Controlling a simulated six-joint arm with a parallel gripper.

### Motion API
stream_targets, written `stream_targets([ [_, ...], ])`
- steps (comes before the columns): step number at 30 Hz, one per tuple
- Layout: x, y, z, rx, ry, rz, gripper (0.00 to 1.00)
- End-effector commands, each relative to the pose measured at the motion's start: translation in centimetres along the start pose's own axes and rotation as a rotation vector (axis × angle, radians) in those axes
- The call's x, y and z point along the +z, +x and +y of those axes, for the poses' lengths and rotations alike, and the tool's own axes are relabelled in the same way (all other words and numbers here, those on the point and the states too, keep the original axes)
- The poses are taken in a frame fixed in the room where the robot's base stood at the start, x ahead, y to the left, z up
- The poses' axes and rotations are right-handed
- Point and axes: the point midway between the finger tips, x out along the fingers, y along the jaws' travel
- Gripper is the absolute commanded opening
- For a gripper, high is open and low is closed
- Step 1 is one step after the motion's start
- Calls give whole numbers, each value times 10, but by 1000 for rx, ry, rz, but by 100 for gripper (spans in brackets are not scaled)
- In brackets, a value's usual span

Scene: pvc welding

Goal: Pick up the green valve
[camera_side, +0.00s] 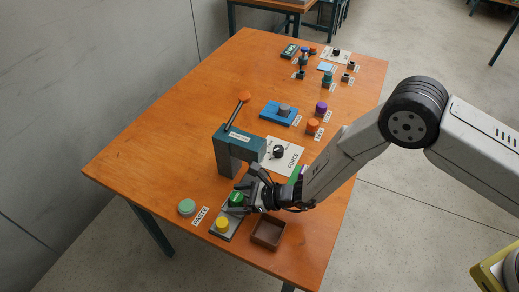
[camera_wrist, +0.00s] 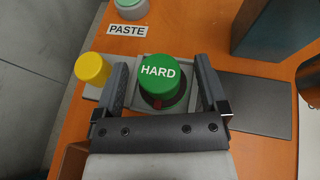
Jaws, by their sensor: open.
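The green valve (camera_side: 236,198) is a round green cap standing on a grey plate near the front of the table. In the wrist view the green valve (camera_wrist: 160,75) carries the word HARD and has a small red part at its lower edge. My gripper (camera_side: 238,203) is at the valve. In the wrist view my gripper (camera_wrist: 161,82) is open, with one finger on each side of the green cap. A narrow gap shows between the cap and each finger. The valve's base is partly hidden.
A yellow knob (camera_side: 222,224) stands close beside the green valve. A brown open box (camera_side: 267,233) is to the right. A dark teal press (camera_side: 236,150) rises behind. A pale green PASTE jar (camera_side: 187,207) is at the left. The table's left part is clear.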

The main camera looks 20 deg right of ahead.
Motion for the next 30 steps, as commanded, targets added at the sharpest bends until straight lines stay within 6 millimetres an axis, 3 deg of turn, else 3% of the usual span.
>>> stream_targets([
  [16, 0, 1, 0, 0, 0, 0, 92],
  [17, 0, 1, 0, 0, 0, 0, 86],
  [25, 0, 1, 0, 0, 0, 0, 0],
  [30, 0, 1, 0, 0, 0, 0, 0],
])
